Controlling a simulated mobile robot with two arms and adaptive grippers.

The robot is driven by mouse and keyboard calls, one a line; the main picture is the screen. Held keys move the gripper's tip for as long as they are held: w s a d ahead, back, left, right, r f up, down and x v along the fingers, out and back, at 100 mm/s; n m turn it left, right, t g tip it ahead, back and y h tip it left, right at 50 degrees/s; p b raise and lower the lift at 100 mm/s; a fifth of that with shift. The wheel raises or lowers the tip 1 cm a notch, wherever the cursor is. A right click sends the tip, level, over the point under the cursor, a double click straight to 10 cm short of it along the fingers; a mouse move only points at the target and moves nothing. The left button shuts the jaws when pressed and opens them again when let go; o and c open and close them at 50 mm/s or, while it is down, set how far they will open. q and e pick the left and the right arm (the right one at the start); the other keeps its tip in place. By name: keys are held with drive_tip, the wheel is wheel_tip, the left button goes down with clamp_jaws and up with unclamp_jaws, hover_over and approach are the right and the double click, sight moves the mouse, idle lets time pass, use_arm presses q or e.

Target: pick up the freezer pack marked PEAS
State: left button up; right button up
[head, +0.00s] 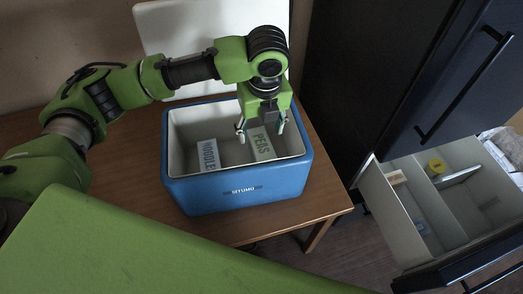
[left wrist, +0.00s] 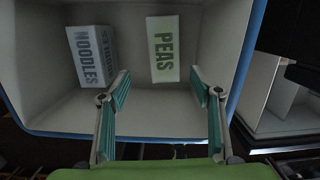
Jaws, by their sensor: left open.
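The freezer pack marked PEAS (head: 262,143) is a pale box with green letters inside the blue cool box (head: 236,190). In the left wrist view the PEAS pack (left wrist: 163,50) lies just beyond my fingertips, in the middle. My left gripper (head: 260,127) points down over the right part of the cool box. It is open and empty, and its fingers (left wrist: 160,88) are spread wider than the pack. My right gripper is not in view.
A pack marked NOODLES (head: 208,155) lies left of the PEAS pack in the same box. The cool box stands on a wooden table (head: 140,165), its white lid (head: 180,30) upright behind. An open drawer (head: 440,215) of a dark cabinet is at right.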

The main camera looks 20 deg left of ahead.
sight(260, 145)
use_arm(q)
drive_tip(key=shift+w+a+f, duration=0.1)
drive_tip(key=shift+w+f, duration=0.15)
drive_tip(key=shift+f, duration=0.25)
drive_tip(key=shift+w+a+f, duration=0.1)
drive_tip(key=shift+w+f, duration=0.15)
drive_tip(key=shift+f, duration=0.2)
drive_tip(key=f, duration=0.6)
drive_tip(key=shift+w+a+f, duration=0.25)
drive_tip(key=shift+w+f, duration=0.05)
drive_tip(key=shift+f, duration=0.05)
drive_tip(key=shift+w+a+f+p, duration=0.1)
drive_tip(key=shift+w+f, duration=0.15)
drive_tip(key=shift+f, duration=0.75)
drive_tip(key=shift+w+f+p, duration=0.1)
drive_tip(key=shift+w+f, duration=0.15)
drive_tip(key=shift+f, duration=0.75)
drive_tip(key=shift+w+a+f+p, duration=0.1)
drive_tip(key=shift+w+f, duration=0.15)
drive_tip(key=shift+f, duration=0.75)
drive_tip(key=shift+c, duration=0.3)
drive_tip(key=c, duration=1.4)
